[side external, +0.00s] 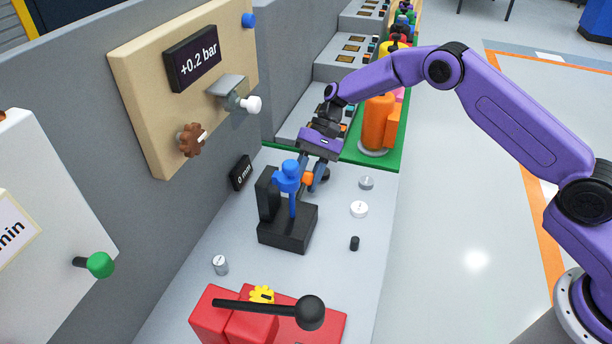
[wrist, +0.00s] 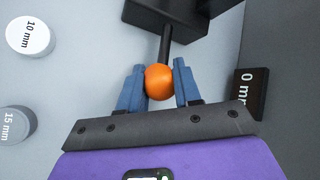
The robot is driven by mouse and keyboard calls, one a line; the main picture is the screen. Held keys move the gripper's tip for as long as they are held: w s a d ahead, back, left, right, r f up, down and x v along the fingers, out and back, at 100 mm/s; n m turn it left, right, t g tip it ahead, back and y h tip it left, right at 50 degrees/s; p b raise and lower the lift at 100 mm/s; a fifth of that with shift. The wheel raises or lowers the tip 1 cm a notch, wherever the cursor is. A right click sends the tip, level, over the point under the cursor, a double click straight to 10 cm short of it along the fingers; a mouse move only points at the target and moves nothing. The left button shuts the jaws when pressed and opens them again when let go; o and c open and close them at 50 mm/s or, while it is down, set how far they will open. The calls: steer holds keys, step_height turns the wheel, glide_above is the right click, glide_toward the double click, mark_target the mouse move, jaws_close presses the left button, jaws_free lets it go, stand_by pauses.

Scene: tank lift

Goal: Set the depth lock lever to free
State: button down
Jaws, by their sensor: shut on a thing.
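The depth lock lever shows as an orange ball knob (wrist: 159,82) on a short black rod (wrist: 165,45) in the wrist view. The rod runs into the black stand (wrist: 180,14). In the side view the orange knob (side external: 308,179) sits at the right of the black stand (side external: 287,228), beside the blue part (side external: 290,176). My gripper (wrist: 159,88) has one blue finger on each side of the knob and is shut on it. In the side view my gripper (side external: 313,172) reaches down from behind the stand and partly hides the lever. No free or locked marking is readable.
A "0 mm" display (side external: 241,173) stands close to the stand, by the grey wall; it also shows in the wrist view (wrist: 250,95). Several small round blocks, including a white one (side external: 359,209), lie on the bench. A red fixture with a black-knobbed lever (side external: 309,312) is in front.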

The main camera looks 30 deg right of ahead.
steer(key=c, duration=0.8)
jaws_free()
steer(key=v, duration=1.7)
steer(key=shift+r, duration=0.2)
steer(key=shift+w, duration=0.15)
steer(key=shift+c, duration=0.4)
